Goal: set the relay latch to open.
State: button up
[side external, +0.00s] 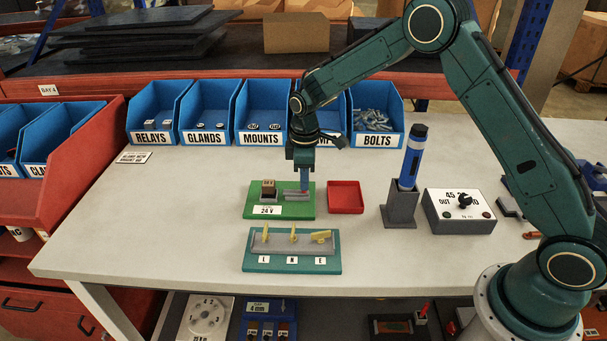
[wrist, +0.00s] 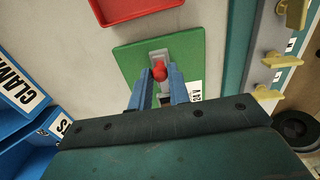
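The relay latch is a grey slotted plate (side external: 297,197) on the right part of a green board (side external: 250,207). In the wrist view its red knob (wrist: 159,71) stands on the grey plate (wrist: 158,57). My gripper (side external: 304,188) points straight down just above the latch. In the wrist view my gripper (wrist: 161,72) is open, one blue finger on each side of the red knob. I cannot tell whether either finger touches it. A dark and brown relay block (side external: 269,190) stands on the board's left part, above a "24 V" label (side external: 267,211).
A red tray (side external: 346,197) lies right of the board. A teal base (side external: 292,264) with several yellow levers is in front. A blue cylinder (side external: 412,155) in a grey holder and a grey control box (side external: 460,214) stand farther right. Labelled blue bins (side external: 265,113) line the back.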

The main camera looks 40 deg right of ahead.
jog(key=o, duration=0.4)
jog(key=shift+d, duration=0.1)
jog(key=shift+r, duration=0.15)
notch_tip(320, 180, up, 14)
jog(key=shift+f, duration=0.2)
jog(key=shift+s+r, duration=0.1)
dwell(0.5)
